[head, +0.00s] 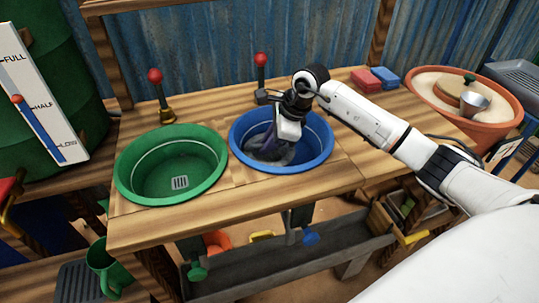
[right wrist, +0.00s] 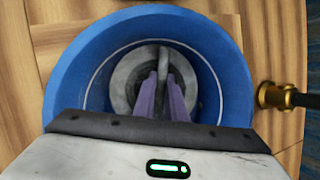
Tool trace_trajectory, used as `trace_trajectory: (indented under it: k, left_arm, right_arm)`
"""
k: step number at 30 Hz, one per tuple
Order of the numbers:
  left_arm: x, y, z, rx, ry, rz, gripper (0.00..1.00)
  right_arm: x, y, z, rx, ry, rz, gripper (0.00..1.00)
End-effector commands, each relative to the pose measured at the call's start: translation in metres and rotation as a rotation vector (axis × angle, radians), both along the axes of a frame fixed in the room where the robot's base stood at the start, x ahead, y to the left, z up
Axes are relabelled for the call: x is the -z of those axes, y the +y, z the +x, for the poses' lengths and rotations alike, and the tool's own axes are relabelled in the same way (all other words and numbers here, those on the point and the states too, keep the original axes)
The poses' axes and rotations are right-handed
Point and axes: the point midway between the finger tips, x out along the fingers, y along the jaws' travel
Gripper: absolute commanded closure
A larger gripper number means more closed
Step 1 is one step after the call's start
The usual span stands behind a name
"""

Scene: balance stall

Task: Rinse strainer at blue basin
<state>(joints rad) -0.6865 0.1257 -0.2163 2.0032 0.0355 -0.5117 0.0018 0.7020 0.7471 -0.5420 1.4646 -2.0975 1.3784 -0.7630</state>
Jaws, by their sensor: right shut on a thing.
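The blue basin (head: 322,160) is set into the wooden counter, right of the green basin. My right gripper (head: 276,146) reaches down into the blue basin. In the right wrist view its two purple fingers (right wrist: 161,98) are shut on the grey strainer (right wrist: 124,80), a round metal piece with a thin upright part between the fingertips. The strainer (head: 266,150) is inside the blue basin (right wrist: 70,85), partly hidden by the gripper in the head view. I cannot tell whether it touches the basin bottom or whether there is water. My left gripper is not in view.
The empty green basin (head: 125,180) has a drain grate. Red-knobbed taps (head: 155,77) and (head: 261,60) stand behind the basins. Red and blue blocks (head: 366,81) lie at the back right, near a terracotta bowl (head: 425,100) with a metal cup. A trough (head: 270,262) runs below.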

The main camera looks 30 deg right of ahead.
Motion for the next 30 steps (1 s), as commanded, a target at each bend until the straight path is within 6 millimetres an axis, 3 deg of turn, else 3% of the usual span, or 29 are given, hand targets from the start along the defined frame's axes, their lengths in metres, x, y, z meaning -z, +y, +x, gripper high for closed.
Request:
trace_trajectory:
  k: [1,8,30]
  left_arm:
    - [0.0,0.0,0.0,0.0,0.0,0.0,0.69]
    - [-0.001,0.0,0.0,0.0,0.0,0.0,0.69]
    - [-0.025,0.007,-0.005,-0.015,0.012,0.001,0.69]
  right_arm:
    - [0.002,0.007,-0.001,-0.01,0.001,0.011,1.0]
    - [0.0,0.007,-0.001,-0.011,0.001,0.011,1.0]
    - [-0.061,0.002,0.0,-0.003,-0.001,0.003,1.0]
